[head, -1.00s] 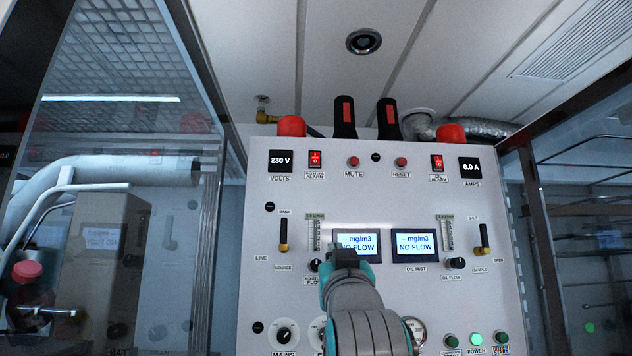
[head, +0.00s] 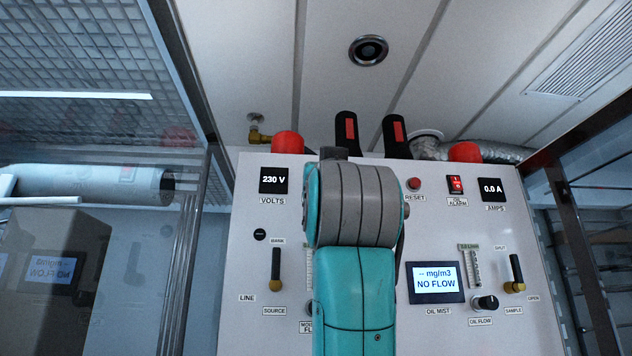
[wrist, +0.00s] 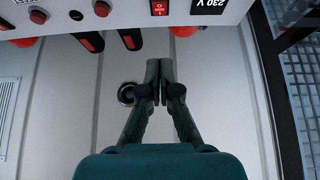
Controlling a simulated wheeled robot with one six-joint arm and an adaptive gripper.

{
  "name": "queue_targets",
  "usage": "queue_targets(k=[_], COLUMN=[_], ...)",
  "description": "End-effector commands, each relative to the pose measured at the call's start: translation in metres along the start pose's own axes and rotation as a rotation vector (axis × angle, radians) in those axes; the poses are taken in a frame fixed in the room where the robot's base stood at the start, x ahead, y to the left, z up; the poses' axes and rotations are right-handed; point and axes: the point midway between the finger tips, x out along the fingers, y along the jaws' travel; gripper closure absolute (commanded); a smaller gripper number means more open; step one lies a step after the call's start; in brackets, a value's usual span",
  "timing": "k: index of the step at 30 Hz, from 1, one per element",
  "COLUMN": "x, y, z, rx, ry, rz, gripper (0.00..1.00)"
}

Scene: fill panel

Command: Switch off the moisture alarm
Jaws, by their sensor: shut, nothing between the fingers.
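The moisture alarm is a red rocker switch (wrist: 158,7) at the top of the wrist view, next to the 230 V meter (wrist: 208,4). In the head view my arm hides it; only the 230 V meter (head: 273,180) shows left of its place. My gripper (wrist: 160,64) is shut and empty. In the wrist picture its fingertips lie below the switch, nearly in line with it, and look apart from the panel. In the head view only a dark part of the gripper (head: 334,153) shows above my arm, near the panel's top edge.
The panel (head: 440,230) also carries a similar red oil alarm switch (head: 456,185), a reset button (head: 414,184) and an oil mist display (head: 436,281). Red domes (head: 287,142) and black red-striped handles (head: 346,128) stand up along its top. A glass-walled frame (head: 185,230) is at the left.

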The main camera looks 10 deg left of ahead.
Motion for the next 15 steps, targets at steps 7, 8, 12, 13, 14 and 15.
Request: queue_targets(k=[7, 8, 12, 13, 14, 15], x=[0.012, 0.016, 0.038, 0.044, 0.049, 0.056], y=[0.0, 0.001, 0.001, 0.001, 0.001, 0.001], z=[0.0, 0.0, -0.001, 0.0, 0.0, 0.0], rx=[-0.001, -0.001, -0.001, -0.001, -0.001, 0.0], ry=[0.0, 0.0, -0.001, -0.001, -0.001, -0.001], rz=[0.001, 0.001, 0.001, 0.001, 0.001, 0.001], gripper=[1.0, 1.0, 1.0, 1.0, 1.0, 1.0])
